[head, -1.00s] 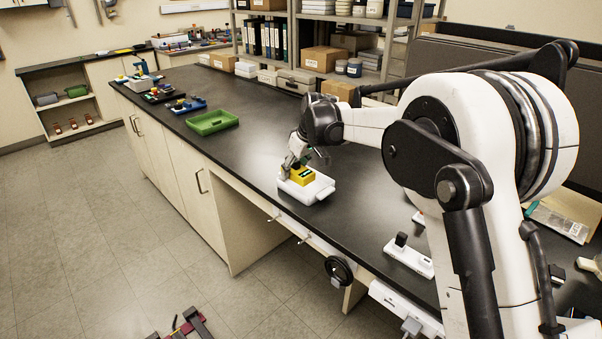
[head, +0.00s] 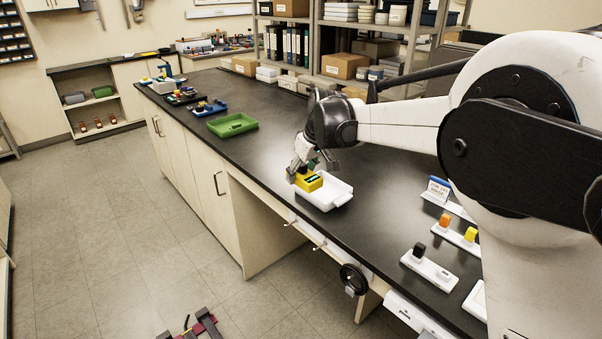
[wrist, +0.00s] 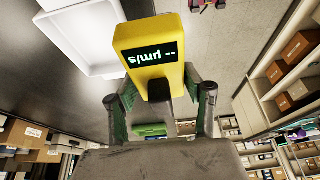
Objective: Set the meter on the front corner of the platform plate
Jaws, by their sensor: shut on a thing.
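The yellow meter (head: 308,182) is held in my gripper (head: 304,170) at the left end of a white tray (head: 338,193) on the black bench. In the wrist view the meter (wrist: 148,40) shows a dark display with green characters, upside down. My gripper's fingers (wrist: 160,88) are closed on its near end. The white tray (wrist: 72,68) lies beyond and to the left of the meter there, so the meter appears clear of it. I cannot make out the platform plate for certain in either view.
A green tray (head: 232,125) and a blue tray with small parts (head: 206,108) stand farther along the bench. White strips with coloured blocks (head: 430,268) lie at the right. Shelves with boxes (head: 345,66) stand behind. The bench between the white and green trays is clear.

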